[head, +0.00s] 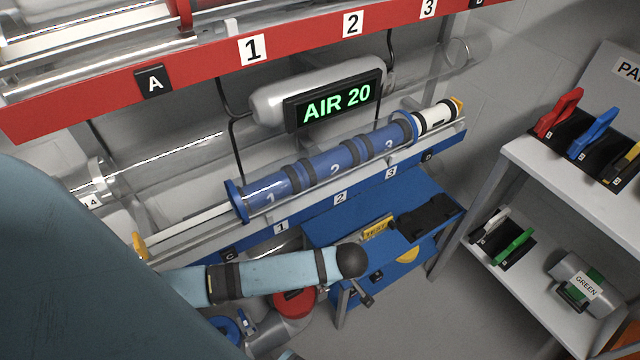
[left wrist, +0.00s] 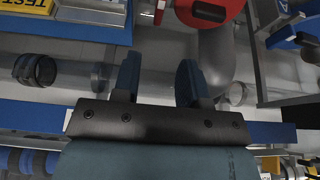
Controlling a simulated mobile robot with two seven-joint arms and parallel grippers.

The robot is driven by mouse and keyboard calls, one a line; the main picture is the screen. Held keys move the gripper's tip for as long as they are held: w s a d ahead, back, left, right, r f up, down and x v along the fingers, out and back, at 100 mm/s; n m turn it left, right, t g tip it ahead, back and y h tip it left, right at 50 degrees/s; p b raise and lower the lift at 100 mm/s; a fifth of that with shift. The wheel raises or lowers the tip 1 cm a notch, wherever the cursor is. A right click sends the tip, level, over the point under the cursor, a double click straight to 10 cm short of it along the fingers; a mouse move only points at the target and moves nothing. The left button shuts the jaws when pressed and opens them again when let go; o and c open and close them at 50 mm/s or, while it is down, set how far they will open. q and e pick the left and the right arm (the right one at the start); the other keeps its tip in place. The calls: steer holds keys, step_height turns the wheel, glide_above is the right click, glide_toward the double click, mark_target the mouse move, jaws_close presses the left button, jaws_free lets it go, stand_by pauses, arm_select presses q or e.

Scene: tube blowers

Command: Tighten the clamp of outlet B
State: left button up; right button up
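Label B (head: 478,3) is on the red rail (head: 200,80), cut off by the top edge of the head view. A clear tube (head: 435,65) runs below the rail toward it. I cannot make out the clamp of outlet B. In the left wrist view a dark ring (left wrist: 35,68) is around a clear tube; its outlet cannot be read. My left gripper (left wrist: 158,72) is open, with nothing between its two dark-blue fingers. A grey pipe (left wrist: 216,55) lies beyond the right finger. My right gripper is not seen.
A blue cylinder marked 1, 2, 3 (head: 325,173) lies along a rail under the "AIR 20" display (head: 335,102). A blue bench (head: 350,230) with a TEST label stands below. Shelves (head: 560,180) with coloured handles are at right. Grey floor (head: 420,320) is clear.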

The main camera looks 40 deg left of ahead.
arm_select(q)
steer(key=b+x, duration=0.2)
steer(key=x, duration=1)
steer(key=shift+a+f, duration=0.1)
steer(key=shift+f, duration=0.15)
jaws_close()
